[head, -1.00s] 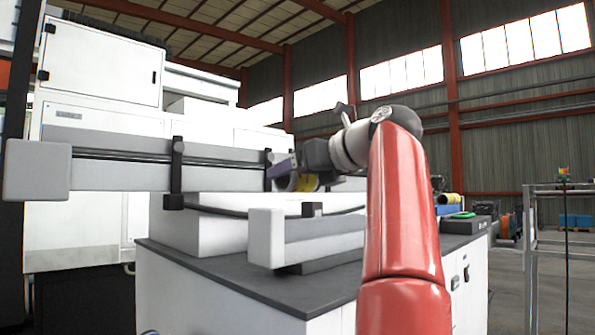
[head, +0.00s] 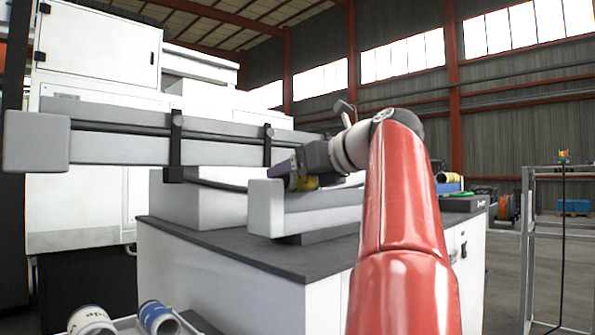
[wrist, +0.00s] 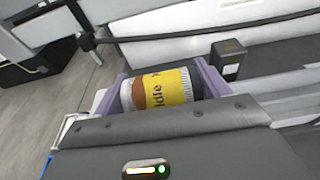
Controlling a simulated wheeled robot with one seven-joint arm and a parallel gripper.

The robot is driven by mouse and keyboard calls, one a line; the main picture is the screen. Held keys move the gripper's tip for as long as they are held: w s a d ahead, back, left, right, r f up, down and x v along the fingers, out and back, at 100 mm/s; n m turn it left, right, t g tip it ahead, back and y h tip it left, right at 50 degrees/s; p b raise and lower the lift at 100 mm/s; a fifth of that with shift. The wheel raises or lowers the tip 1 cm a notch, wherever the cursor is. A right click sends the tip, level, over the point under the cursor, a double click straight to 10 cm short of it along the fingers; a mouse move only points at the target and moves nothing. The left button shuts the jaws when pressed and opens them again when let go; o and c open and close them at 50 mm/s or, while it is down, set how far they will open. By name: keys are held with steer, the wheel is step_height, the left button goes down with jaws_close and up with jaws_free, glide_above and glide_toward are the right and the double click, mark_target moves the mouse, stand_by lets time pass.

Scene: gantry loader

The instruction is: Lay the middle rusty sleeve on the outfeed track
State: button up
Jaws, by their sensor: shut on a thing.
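My gripper (wrist: 163,88) is shut on a sleeve (wrist: 165,88) with a yellow label and a rust-brown patch. I see no sign telling which track is the outfeed.
A dark-topped white cabinet (head: 240,262) carries the lower track. Two labelled sleeves, one white (head: 92,320) and one blue (head: 157,317), show at the bottom left. A black bracket (head: 175,145) hangs on the higher track. A metal frame (head: 527,240) stands at the right.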

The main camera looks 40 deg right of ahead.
steer(key=o, duration=1.3)
steer(key=v, duration=0.7)
steer(key=shift+s+r+p, duration=0.15)
steer(key=shift+s+p, duration=0.25)
